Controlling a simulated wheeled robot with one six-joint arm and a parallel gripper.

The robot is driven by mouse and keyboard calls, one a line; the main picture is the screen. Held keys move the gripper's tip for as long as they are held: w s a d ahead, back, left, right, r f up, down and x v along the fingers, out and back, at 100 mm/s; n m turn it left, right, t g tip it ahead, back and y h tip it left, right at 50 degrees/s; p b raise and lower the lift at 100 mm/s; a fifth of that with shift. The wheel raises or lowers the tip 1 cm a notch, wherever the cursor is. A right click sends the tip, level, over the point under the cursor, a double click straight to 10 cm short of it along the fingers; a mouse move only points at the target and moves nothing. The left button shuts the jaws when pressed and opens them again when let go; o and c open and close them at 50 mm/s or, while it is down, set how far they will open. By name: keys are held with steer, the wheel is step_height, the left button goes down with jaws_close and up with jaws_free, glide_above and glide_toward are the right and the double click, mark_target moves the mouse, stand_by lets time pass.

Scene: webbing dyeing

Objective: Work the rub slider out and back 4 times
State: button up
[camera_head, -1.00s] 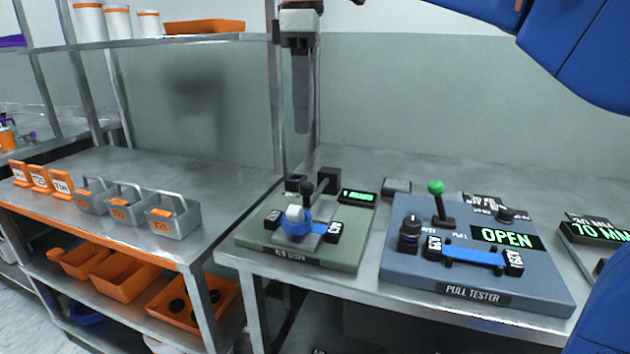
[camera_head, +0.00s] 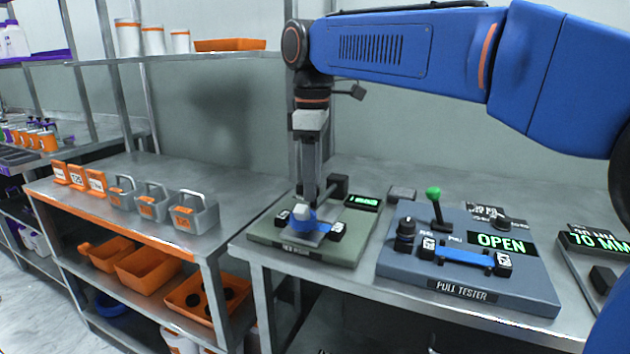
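The rub tester (camera_head: 340,254) is a grey-green base on the bench with a small lit green display (camera_head: 362,202). A blue strip (camera_head: 322,225) lies across it between black clamps. The fingers hide the slider's black knob. They show edge-on, so I cannot tell whether they are closed on it.
A pull tester (camera_head: 460,292) with a green-topped lever (camera_head: 434,193) and an OPEN display stands to the right. Grey caddies (camera_head: 195,215) and orange cards (camera_head: 78,178) stand on the left bench. Orange bins (camera_head: 150,272) lie on the shelf below. A metal post rises behind the gripper.

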steer(key=shift+c, duration=0.2)
jaws_close()
glide_above(332, 186)
steer(key=shift+w+a, duration=0.1)
steer(key=shift+r, duration=0.1)
steer(key=shift+o, duration=0.2)
jaws_free()
steer(key=shift+w, duration=0.1)
step_height(332, 186, up, 12)
stand_by(0.4)
